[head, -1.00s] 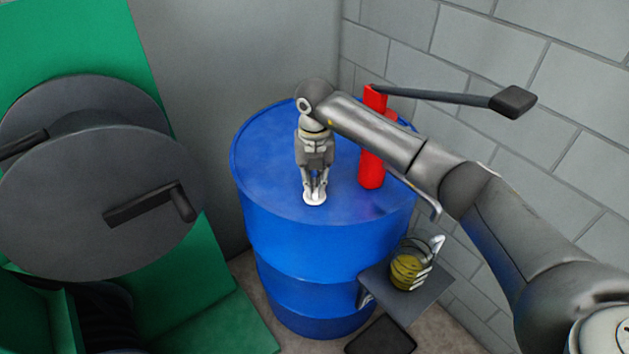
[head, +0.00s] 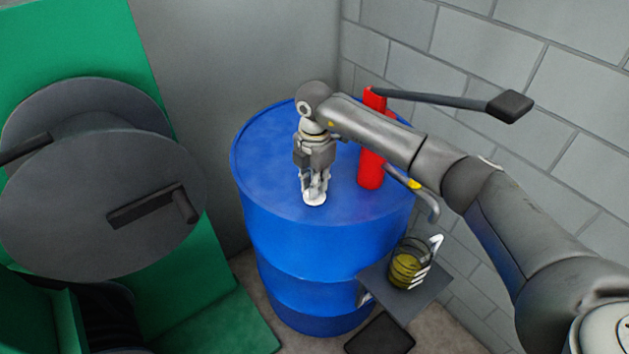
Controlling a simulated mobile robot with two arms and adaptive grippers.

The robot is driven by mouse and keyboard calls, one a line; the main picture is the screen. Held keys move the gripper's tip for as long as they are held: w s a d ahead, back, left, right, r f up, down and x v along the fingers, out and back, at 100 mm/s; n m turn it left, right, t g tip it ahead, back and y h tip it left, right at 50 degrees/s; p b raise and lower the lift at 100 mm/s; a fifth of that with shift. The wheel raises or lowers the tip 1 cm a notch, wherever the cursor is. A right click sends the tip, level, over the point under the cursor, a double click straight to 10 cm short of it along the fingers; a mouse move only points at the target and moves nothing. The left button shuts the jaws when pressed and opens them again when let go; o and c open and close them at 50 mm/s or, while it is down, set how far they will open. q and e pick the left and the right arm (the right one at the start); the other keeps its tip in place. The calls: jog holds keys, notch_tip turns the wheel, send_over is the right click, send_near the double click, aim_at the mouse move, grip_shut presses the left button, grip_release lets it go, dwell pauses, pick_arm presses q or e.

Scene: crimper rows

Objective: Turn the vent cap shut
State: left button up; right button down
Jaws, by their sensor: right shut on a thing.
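The vent cap (head: 314,199) is a small white round piece on the top of a blue drum (head: 270,165), near its front edge. My right gripper (head: 314,190) points straight down over it, with its fingers shut on the cap. The fingers hide part of the cap, so I cannot tell how far it is turned. My left gripper is not in view.
A red hand pump (head: 372,160) with a long dark lever (head: 450,98) stands on the drum, right of my gripper. A jug with yellowish liquid (head: 405,268) sits on a grey shelf (head: 429,290) below the spout. A green machine with grey reels (head: 90,210) stands left.

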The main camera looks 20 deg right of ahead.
jog(key=shift+r+m, duration=0.1)
jog(key=shift+m, duration=0.4)
jog(key=c, duration=1.5)
grip_release()
notch_tip(320, 180, up, 7)
jog(key=shift+r, duration=0.2)
jog(key=shift+s+f, duration=0.1)
